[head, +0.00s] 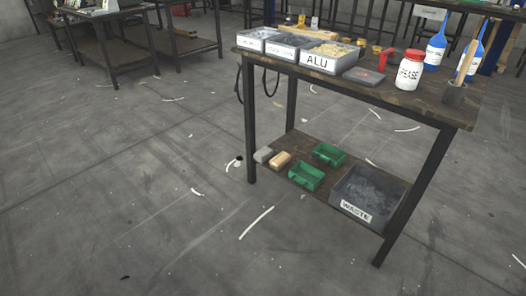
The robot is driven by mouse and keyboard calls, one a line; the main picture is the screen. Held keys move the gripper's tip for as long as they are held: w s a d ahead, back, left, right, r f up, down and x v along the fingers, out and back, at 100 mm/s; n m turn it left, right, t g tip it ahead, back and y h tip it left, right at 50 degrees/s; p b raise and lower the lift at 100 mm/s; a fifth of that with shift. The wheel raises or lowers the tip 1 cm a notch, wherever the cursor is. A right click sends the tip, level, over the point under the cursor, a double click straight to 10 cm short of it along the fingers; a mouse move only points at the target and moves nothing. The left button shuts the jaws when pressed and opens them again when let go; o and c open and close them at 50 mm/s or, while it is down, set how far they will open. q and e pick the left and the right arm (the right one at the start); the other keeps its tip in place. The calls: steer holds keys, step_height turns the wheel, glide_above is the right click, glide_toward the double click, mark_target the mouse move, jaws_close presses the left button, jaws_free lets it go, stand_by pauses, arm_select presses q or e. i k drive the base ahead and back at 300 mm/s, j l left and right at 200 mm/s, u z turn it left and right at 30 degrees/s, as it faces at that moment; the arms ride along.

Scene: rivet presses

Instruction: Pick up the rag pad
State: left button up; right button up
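No object is clearly readable as the rag pad. On the lower shelf (318,198) of the workbench, a small grey block (263,154) lies at the left end, next to a tan block (280,159). A flat dark grey piece (364,77) lies on the bench top, in front of a red item (385,59) and left of the grease jar (410,70). Which of these is the pad I cannot tell. Neither of my grippers shows in the head view.
The workbench (450,112) holds grey bins, one labelled ALU (318,63), and blue-and-white bottles (436,50). Green trays (306,177) and a WASTE bin (355,212) stand on its lower shelf. Another table (150,12) is at back left. Open floor lies left and in front.

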mark_target(265, 153)
steer(key=i+j+z, duration=0.1)
steer(key=j, duration=0.25)
steer(key=i+j+z, duration=0.1)
steer(key=i+j, duration=0.35)
steer(key=j, duration=0.25)
steer(key=i+j+z, duration=0.15)
steer(key=j, duration=0.2)
steer(key=i+j+z, duration=0.1)
steer(key=j, duration=0.3)
steer(key=i+j+z, duration=0.1)
steer(key=j, duration=0.3)
steer(key=i, duration=0.1)
